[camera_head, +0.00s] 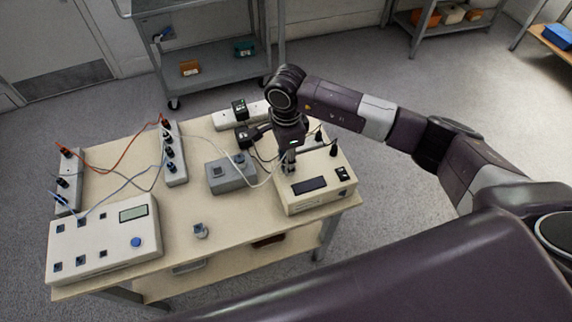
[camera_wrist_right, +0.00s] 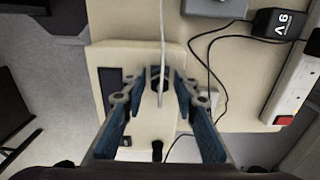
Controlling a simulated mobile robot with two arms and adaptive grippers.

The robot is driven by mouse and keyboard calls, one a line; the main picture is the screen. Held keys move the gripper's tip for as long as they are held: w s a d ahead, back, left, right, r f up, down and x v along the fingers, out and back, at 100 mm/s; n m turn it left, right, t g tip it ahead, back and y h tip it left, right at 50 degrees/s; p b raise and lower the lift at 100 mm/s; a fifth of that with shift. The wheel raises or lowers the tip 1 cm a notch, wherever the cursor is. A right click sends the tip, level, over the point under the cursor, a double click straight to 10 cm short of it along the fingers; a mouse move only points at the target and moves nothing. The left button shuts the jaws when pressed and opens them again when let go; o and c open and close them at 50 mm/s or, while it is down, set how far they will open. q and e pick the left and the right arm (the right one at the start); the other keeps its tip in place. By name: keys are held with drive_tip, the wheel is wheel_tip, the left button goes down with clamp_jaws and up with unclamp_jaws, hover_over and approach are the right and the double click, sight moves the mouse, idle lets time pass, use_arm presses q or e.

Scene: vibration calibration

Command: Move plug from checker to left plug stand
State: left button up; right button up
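My right gripper (camera_head: 288,168) points down over the beige box with a dark display (camera_head: 334,182), which looks like the checker. In the right wrist view its blue-padded fingers (camera_wrist_right: 163,80) flank a small dark plug (camera_wrist_right: 160,86) with a white cable, at the box top. I cannot tell whether the fingers press on it. The left plug stand looks like the pale strip (camera_head: 65,203) at the table's far left, with several dark plugs in it. A second pale strip (camera_head: 179,176) with plugs stands to its right. My left gripper is not in view.
A large beige unit with a blue knob (camera_head: 92,240) fills the front left of the table (camera_head: 180,222). A grey box (camera_head: 229,180) stands left of the checker. A power strip (camera_head: 226,121) with black adapters lies behind. Red and white cables loop across the table.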

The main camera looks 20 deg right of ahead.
clamp_jaws()
drive_tip(key=shift+n+b, duration=1.7)
drive_tip(key=shift+n, duration=0.3)
drive_tip(key=shift+n+b, duration=2.2)
drive_tip(key=shift+n, duration=0.2)
drive_tip(key=shift+n+b, duration=2)
drive_tip(key=shift+n, duration=0.2)
idle(0.5)
drive_tip(key=shift+n+b, duration=0.3)
drive_tip(key=shift+n, duration=0.1)
